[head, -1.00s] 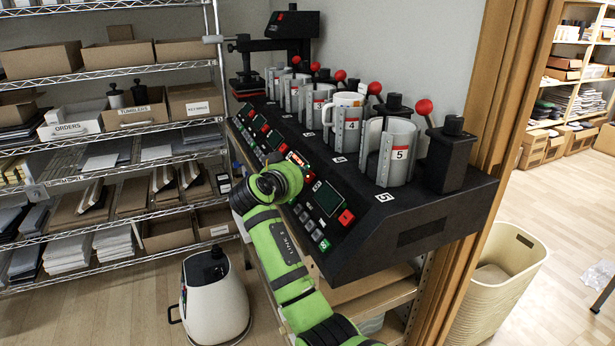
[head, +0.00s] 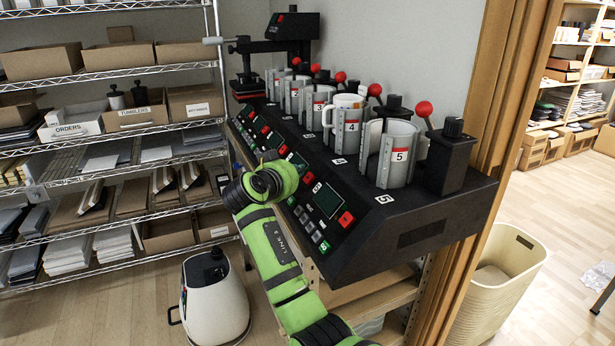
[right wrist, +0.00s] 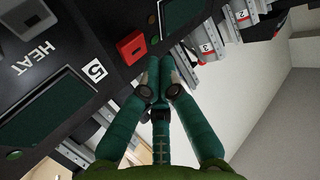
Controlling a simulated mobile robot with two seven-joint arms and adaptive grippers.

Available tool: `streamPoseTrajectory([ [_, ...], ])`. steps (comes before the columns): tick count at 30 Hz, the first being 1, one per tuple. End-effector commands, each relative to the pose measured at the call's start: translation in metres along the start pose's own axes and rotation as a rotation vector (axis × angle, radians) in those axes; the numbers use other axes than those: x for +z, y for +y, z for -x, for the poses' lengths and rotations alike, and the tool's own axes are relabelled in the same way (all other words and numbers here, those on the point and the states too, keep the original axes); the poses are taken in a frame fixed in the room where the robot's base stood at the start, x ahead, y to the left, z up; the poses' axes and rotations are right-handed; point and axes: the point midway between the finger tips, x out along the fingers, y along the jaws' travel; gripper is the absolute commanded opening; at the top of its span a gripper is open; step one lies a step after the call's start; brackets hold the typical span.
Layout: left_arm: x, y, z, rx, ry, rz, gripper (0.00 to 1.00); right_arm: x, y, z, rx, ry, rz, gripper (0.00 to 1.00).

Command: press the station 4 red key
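The station 4 red key (right wrist: 133,46) shows in the right wrist view, on the dark sloped panel between a green-black display and a white "5" label (right wrist: 95,71). My right gripper (right wrist: 156,66) has its teal fingers together and empty. Its tips are just beside the red key in that view; I cannot tell whether they touch the panel. In the head view my green right wrist hides the fingers in front of the station 4 area. The station 4 mug (head: 345,115) stands in its holder above. My left gripper is not in view.
The station 5 red key (head: 346,219) and its display (head: 327,198) lie to the right on the same black press console (head: 420,205). A beige bin (head: 500,275) is at right; a white canister (head: 213,300) stands on the floor.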

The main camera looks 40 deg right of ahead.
Motion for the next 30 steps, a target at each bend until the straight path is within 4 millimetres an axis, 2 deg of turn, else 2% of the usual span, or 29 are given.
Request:
streamPoseTrajectory([
  [11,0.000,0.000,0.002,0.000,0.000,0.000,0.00,-0.004,-0.004,0.005,-0.002,-0.001,0.000,0.00],
  [25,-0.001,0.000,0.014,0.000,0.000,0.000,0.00,-0.028,-0.027,0.037,-0.002,0.000,0.000,0.00],
  [30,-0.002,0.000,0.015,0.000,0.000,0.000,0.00,-0.030,-0.031,0.042,-0.001,-0.001,0.001,0.00],
])
